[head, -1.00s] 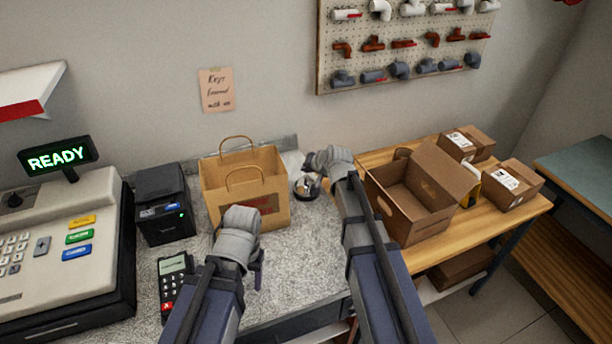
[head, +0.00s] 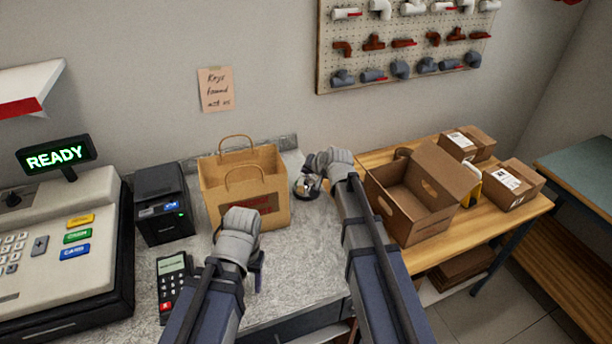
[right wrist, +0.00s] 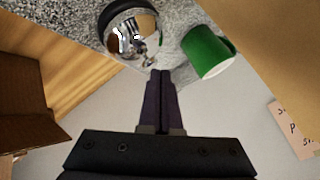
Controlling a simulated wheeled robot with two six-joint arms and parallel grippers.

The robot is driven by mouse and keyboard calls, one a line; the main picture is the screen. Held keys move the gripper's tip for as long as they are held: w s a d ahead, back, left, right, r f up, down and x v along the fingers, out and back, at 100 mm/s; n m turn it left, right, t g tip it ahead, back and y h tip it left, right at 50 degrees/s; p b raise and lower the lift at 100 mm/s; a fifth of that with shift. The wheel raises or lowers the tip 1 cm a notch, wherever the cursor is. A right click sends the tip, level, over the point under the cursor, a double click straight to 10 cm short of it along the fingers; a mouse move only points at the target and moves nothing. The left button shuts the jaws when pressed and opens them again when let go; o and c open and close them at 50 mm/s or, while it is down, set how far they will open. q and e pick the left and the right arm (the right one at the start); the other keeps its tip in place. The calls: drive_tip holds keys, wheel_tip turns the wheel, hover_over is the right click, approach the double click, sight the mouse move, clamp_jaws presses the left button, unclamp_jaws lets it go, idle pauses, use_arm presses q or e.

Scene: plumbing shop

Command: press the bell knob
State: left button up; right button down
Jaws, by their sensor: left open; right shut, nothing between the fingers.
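The bell (head: 306,191) is a small shiny chrome dome on the counter, right of the paper bag. My right gripper (head: 311,174) is shut and empty, right at the bell and partly covering it in the head view. In the right wrist view the bell (right wrist: 128,26) shows its mirrored dome and dark rim, and the shut fingertips of my right gripper (right wrist: 160,74) point towards it. I cannot tell whether they touch it. The knob is not clearly visible. My left gripper (head: 257,276) is open and empty, above the counter in front of the bag.
A paper bag (head: 229,194) stands left of the bell. An open cardboard box (head: 401,212) is on the wooden table at right. A card terminal (head: 172,278) and cash register (head: 92,278) are at left.

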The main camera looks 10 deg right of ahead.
use_arm(q)
drive_tip(key=shift+f, duration=0.2)
use_arm(e)
drive_tip(key=shift+f, duration=0.25)
use_arm(q)
drive_tip(key=shift+r, duration=0.2)
use_arm(e)
drive_tip(key=shift+r, duration=0.2)
use_arm(q)
drive_tip(key=shift+r+p, duration=0.45)
use_arm(e)
drive_tip(key=shift+r, duration=0.5)
use_arm(q)
drive_tip(key=shift+r, duration=0.1)
wheel_tip(320, 180, up, 6)
drive_tip(key=p, duration=0.6)
use_arm(e)
wheel_tip(320, 180, up, 6)
